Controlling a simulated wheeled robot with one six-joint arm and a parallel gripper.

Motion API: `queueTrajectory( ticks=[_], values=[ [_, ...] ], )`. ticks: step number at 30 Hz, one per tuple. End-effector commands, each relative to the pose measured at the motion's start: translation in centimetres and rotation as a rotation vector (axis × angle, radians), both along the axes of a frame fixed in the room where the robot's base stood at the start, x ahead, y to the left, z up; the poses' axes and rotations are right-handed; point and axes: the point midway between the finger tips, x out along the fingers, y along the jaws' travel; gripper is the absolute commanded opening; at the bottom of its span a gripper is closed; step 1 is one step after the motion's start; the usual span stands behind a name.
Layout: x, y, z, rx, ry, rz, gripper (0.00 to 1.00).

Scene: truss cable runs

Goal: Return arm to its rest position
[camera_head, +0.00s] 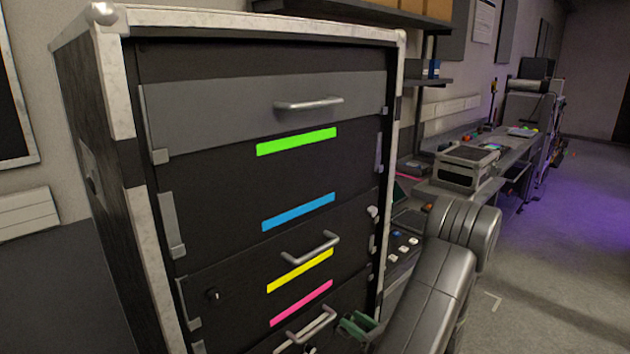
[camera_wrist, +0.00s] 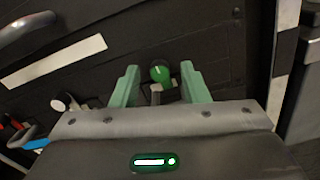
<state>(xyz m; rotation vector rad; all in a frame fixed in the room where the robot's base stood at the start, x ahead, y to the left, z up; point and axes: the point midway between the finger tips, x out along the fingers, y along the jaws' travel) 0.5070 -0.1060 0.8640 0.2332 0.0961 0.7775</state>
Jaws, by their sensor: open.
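My gripper (camera_wrist: 159,80) shows in the wrist view with two green fingers spread apart, one on each side. A round green-topped knob (camera_wrist: 160,73) on a grey stem lies in the gap between them; it looks clear of both fingers. In the head view, my gripper (camera_head: 357,325) is at the bottom edge, low in front of the cabinet's right side. My grey arm (camera_head: 440,290) is bent on the right, coming down beside the cabinet.
A tall black cabinet (camera_head: 215,185) with pale edges, drawer handles and coloured strips fills the left. A workbench (camera_head: 475,165) with a metal-cased box (camera_head: 466,168) stands behind my arm. Grey floor (camera_head: 570,270) is open at right. Wrist view: a drawer handle (camera_wrist: 25,28) is at upper left.

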Motion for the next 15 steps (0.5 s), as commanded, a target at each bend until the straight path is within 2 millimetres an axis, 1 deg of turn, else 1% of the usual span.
queueTrajectory(
  ticks=[15],
  values=[
    [0.01, -0.02, -0.15, -0.33, -0.328, 0.0, 0.41]
  ],
)
